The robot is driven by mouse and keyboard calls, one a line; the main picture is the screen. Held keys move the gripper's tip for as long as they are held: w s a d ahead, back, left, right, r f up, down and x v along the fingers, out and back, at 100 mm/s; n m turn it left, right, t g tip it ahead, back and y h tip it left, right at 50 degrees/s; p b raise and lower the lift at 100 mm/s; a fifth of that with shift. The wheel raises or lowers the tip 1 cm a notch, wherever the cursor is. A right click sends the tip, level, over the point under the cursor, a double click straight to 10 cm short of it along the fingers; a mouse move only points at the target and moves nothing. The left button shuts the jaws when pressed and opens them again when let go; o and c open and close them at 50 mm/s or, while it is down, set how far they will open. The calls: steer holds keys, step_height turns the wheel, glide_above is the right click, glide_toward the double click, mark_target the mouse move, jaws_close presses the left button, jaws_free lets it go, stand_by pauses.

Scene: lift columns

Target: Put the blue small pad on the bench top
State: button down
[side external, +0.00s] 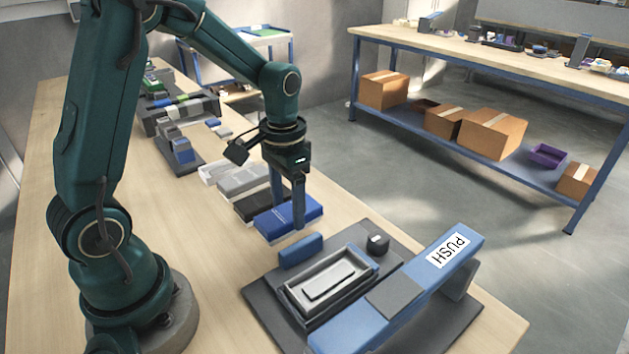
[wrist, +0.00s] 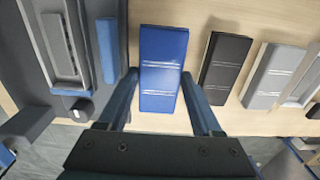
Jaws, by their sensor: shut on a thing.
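A blue flat pad (side external: 285,217) with pale lines on its top is between the fingers of my gripper (side external: 289,211). In the wrist view the blue pad (wrist: 163,60) has one finger against each long side, and my gripper (wrist: 160,74) is shut on it. The pad is level, at or just above the wooden bench top (side external: 225,262); I cannot tell whether it touches. It is beside a black pad (side external: 240,208), with a narrow gap between them in the wrist view.
A grey pad (side external: 243,180) and a pale tray (side external: 212,172) are past the black pad. Nearer the camera is a dark fixture plate (side external: 262,308) with a small blue block (side external: 300,250), a grey tray and a blue PUSH bar (side external: 415,283). Bare bench lies left of the pads.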

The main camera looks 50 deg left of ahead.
mark_target(288, 211)
steer(key=shift+f, duration=1.3)
steer(key=shift+f, duration=0.15)
steer(key=shift+c, duration=0.3)
jaws_free()
step_height(288, 211, up, 12)
steer(key=s+d+r+t, duration=0.1)
steer(key=s+d+t, duration=0.4)
steer(key=s, duration=0.5)
steer(key=shift+s+d+r+t, duration=0.2)
steer(key=shift+s+d+t, duration=0.15)
steer(key=shift+d, duration=0.3)
